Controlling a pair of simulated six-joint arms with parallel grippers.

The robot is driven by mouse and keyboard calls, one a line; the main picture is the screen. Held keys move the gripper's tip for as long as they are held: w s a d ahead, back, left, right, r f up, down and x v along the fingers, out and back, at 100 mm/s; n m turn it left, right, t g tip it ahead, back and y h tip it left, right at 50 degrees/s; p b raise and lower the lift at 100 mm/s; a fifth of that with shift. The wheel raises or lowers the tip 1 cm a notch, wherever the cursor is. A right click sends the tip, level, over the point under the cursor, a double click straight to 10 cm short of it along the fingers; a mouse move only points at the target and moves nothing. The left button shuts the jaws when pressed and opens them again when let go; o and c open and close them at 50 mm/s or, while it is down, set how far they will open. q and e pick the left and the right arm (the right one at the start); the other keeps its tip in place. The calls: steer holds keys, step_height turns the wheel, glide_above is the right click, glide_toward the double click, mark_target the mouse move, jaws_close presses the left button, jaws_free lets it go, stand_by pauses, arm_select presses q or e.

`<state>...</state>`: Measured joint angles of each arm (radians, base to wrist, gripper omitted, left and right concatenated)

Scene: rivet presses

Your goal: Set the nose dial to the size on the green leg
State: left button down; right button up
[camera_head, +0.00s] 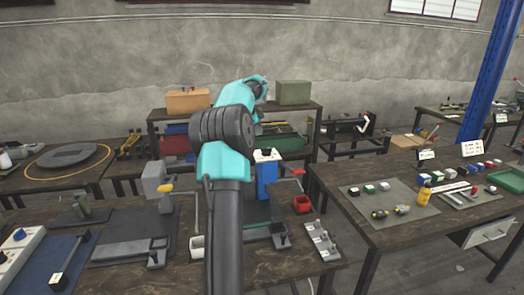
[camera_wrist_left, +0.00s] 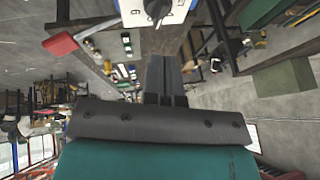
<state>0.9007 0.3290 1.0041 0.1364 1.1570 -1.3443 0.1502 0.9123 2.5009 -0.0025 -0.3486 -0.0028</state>
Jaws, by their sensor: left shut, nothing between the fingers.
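A blue press (camera_head: 267,178) stands on the near bench, partly hidden behind my left arm. Its white dial face (camera_head: 266,154) is at the top. In the left wrist view the dial face (camera_wrist_left: 137,14) is cut off by the top edge, with a dark knob (camera_wrist_left: 157,9) and printed numbers, among them what looks like a 9 and a 2. My left gripper (camera_wrist_left: 166,60) is shut and empty, below the knob in that view and apart from it. Its fingertips are hidden in the head view. I cannot make out a green leg or its size marking. My right gripper is out of view.
A grey machine (camera_head: 155,181) stands left. The right table (camera_head: 375,237) holds mats with small blocks and a yellow bottle (camera_head: 424,195). A red handle (camera_wrist_left: 62,44) shows in the wrist view.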

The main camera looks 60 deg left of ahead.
mark_target(265, 153)
arm_select(q)
steer(key=s+d+f+y, duration=0.1)
steer(key=s+d+y, duration=0.1)
steer(key=s+d, duration=0.3)
steer(key=shift+d+n+t, duration=0.3)
steer(key=shift+d+t, duration=0.1)
steer(key=shift+d, duration=0.6)
steer(key=shift+f, duration=0.1)
steer(key=x, duration=0.9)
steer(key=shift+w+a+f, duration=0.1)
steer(key=shift+w+a, duration=0.05)
steer(key=a, duration=0.1)
steer(key=w+a, duration=0.1)
steer(key=shift+w+a+f, duration=0.1)
steer(key=shift+a+f, duration=0.1)
steer(key=shift+a, duration=0.1)
steer(key=shift+w+a, duration=0.25)
steer(key=shift+a, duration=0.35)
steer(key=shift+w, duration=0.1)
